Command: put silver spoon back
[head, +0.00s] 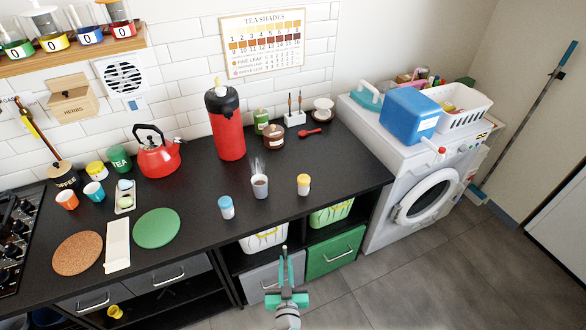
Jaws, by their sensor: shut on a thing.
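My gripper (287,268) is low in the head view, in front of the counter's front edge and the drawers. Its teal fingers are shut on a thin silver thing, the silver spoon (284,249), whose end sticks up past the fingertips. The spoon is small here and much of it is hidden by the fingers. The gripper and spoon appear apart from the counter.
On the black counter (200,205) stand a steaming cup (260,186), a blue-lidded jar (226,207), a yellow-lidded jar (303,184), a red flask (226,125) and a red kettle (158,155). A red spoon (309,132) lies at the back.

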